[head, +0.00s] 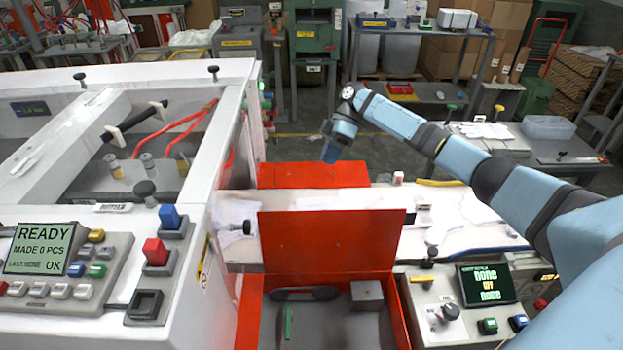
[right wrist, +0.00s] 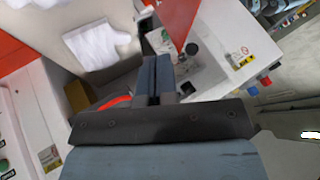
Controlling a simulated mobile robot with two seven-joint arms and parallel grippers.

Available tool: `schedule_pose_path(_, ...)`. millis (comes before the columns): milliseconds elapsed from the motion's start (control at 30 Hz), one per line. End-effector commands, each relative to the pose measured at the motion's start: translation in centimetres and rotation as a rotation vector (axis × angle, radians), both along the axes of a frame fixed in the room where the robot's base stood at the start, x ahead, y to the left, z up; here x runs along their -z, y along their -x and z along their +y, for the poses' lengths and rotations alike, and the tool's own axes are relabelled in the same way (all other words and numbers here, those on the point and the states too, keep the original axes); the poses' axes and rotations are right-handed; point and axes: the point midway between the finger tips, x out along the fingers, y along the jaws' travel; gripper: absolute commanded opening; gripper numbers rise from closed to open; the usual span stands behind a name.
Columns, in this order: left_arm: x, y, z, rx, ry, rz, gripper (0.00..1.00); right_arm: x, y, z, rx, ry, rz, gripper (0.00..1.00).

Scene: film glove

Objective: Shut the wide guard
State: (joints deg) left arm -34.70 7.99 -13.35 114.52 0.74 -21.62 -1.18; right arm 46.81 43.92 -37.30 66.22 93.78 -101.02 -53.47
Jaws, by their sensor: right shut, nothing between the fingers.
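An orange panel (head: 330,238) stands upright across the middle of the head view, at the back of an open orange box, and looks like the raised wide guard. A second, lower orange panel (head: 312,174) lies behind it, across the white bed. My right gripper (head: 330,152) points down above the far side of the bed, behind the upright panel and apart from it. In the right wrist view its fingers (right wrist: 158,75) are shut and empty. An orange plate (right wrist: 178,18) shows just beyond the fingertips there. My left gripper is not in view.
The open box holds a grey block (head: 367,294) and a green strip (head: 288,322). A white machine (head: 225,110) with a black handle bar (head: 135,122) stands at left. A control panel (head: 487,284) is at right. The aisle floor behind is clear.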

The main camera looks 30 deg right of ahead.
Motion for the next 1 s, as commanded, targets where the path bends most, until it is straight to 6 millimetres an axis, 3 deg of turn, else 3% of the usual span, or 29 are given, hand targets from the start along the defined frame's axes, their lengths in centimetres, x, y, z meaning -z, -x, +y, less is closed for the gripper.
schedule_pose_path(167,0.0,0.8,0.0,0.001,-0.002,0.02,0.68,1.7,0.6,1.4,-0.001,0.001,0.003,0.0)
schedule_pose_path(533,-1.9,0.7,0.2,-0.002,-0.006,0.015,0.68,7.6,2.3,6.0,-0.002,-0.001,0.003,0.0)
schedule_pose_path(700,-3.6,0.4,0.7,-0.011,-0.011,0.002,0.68,7.0,4.5,7.1,-0.002,0.001,0.002,0.0)
schedule_pose_path(1000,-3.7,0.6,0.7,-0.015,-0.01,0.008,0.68,7.1,5.6,7.9,0.0,0.001,0.002,0.0)
